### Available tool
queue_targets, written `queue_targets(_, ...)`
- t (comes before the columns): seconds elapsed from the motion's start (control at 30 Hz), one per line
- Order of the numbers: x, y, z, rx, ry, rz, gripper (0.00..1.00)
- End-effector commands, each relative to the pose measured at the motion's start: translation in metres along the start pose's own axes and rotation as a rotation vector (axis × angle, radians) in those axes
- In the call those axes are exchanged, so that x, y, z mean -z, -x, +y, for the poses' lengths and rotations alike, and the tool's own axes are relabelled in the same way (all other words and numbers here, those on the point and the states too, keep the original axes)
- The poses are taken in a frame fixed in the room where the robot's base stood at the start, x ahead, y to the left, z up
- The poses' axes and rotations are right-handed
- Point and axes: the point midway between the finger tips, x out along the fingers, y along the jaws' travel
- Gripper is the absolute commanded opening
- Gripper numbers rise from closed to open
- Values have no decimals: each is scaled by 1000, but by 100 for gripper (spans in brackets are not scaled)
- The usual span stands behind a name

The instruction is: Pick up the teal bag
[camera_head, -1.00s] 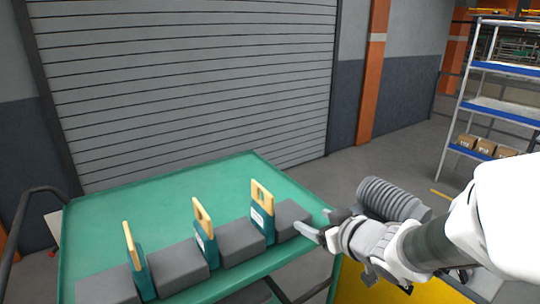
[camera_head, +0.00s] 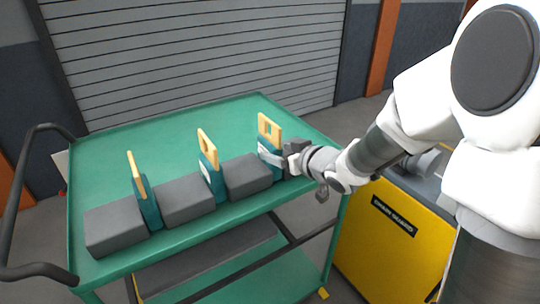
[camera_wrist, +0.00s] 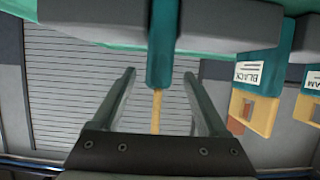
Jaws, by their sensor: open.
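Three teal bags with yellow looped handles stand upright among grey blocks on a green cart: a left bag (camera_head: 149,207), a middle bag (camera_head: 212,180) and a right bag (camera_head: 265,145). My gripper (camera_head: 277,157) is at the right bag, reaching in from the right and partly covering it. In the wrist view, inverted, my gripper (camera_wrist: 160,75) is open, with one finger on each side of an edge-on teal bag (camera_wrist: 161,52); its yellow handle points down between them. Contact cannot be told. Another bag (camera_wrist: 262,50) there has a label reading "BLACK".
Grey blocks (camera_head: 115,228) sit beside the bags along the green cart's (camera_head: 130,134) front edge. The cart top behind them is clear. The cart has a dark handle at the left and a lower shelf. A yellow cabinet (camera_head: 385,250) stands at the right.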

Motion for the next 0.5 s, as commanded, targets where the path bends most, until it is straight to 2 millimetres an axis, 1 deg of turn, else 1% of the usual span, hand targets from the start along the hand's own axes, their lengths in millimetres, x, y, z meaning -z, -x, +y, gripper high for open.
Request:
queue_targets(0.13, 0, -14, 0, 2, 1, 0, 76)
queue_targets(0.33, 2, -44, 1, 2, 0, 0, 76)
queue_targets(0.4, 2, -50, 1, 1, 0, 0, 76)
queue_targets(0.5, 3, -53, 1, 0, 1, 0, 76)
